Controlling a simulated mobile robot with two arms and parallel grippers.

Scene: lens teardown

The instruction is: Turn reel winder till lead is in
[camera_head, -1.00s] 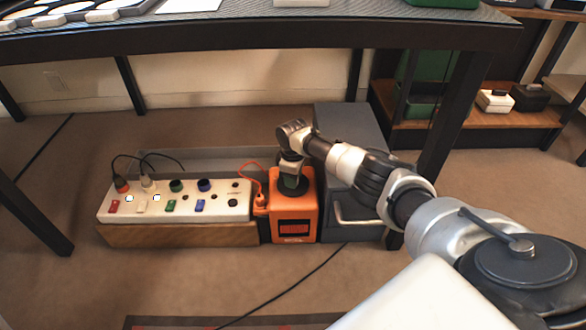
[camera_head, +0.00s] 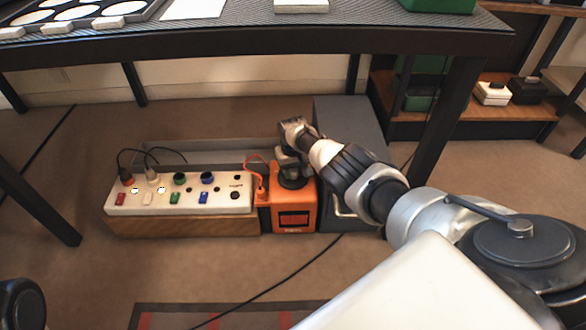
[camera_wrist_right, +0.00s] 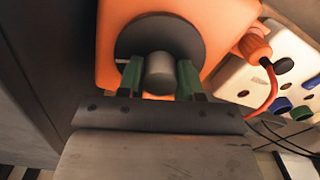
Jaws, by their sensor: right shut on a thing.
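The orange reel (camera_head: 294,217) stands under the table, at the right end of a white socket strip (camera_head: 222,203). Its winder is a dark disc (camera_wrist_right: 130,38) with a grey round knob (camera_wrist_right: 160,76). My right gripper (camera_wrist_right: 160,80) has its green-padded fingers on both sides of the knob, shut on it. In the head view, my right gripper (camera_head: 291,170) hides much of the disc. An orange lead (camera_wrist_right: 272,88) runs out of the reel and loops beside the strip; a length still shows outside. My left gripper is not in view.
A dark grey cabinet (camera_head: 350,130) stands close on the right of the reel. The table edge (camera_head: 250,50) is above. Two plugs with black cords sit in the strip's left part. A black cable (camera_head: 290,275) crosses the floor in front.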

